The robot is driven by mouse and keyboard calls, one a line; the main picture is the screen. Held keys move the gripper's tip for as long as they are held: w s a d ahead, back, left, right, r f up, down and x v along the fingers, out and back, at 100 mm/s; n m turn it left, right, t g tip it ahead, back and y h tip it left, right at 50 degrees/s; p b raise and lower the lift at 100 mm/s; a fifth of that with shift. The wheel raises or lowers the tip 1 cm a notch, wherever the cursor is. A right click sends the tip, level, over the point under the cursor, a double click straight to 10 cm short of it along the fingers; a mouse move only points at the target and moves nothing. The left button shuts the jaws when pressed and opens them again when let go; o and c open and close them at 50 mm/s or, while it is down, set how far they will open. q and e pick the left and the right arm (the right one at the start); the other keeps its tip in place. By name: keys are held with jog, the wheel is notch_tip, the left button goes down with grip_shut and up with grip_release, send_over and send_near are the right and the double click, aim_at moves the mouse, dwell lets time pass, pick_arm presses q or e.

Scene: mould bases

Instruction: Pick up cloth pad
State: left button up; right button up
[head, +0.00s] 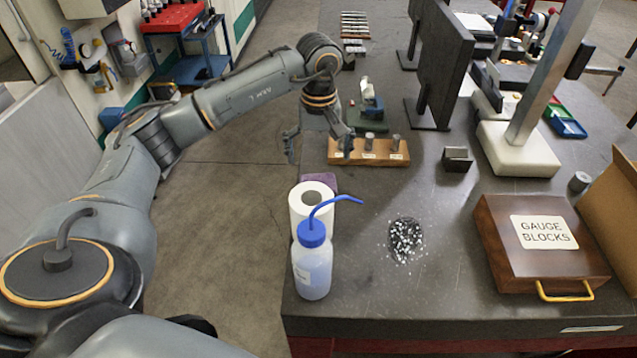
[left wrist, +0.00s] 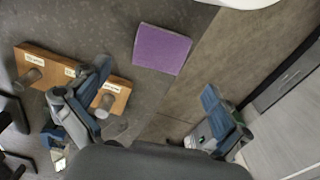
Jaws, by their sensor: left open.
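The cloth pad is a flat purple square. It shows fully in the left wrist view (left wrist: 162,49), lying on the dark table near its edge. In the head view only a purple strip of the cloth pad (head: 322,180) shows behind the white roll. My left gripper (head: 318,145) is open and empty, above the table's left edge, farther back than the pad. In the left wrist view its two fingers (left wrist: 150,108) are wide apart, with the pad beyond them. My right gripper is not in view.
A white paper roll (head: 298,205) and a blue-capped wash bottle (head: 313,265) stand in front of the pad. A wooden block with metal pins (head: 375,158) lies behind it. Metal chips (head: 404,240) and a gauge block box (head: 535,250) are to the right. Floor lies left of the table.

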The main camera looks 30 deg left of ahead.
aim_at(319, 179)
pick_arm(q)
jog(key=shift+f, duration=0.9)
jog(key=shift+f+p, duration=0.6)
jog(key=shift+p, duration=0.05)
notch_tip(319, 179, down, 4)
jog(key=shift+s+r+p, duration=0.1)
jog(key=shift+r+p, duration=0.15)
jog(key=shift+p, duration=0.55)
jog(key=shift+f, duration=0.35)
jog(key=c, duration=1)
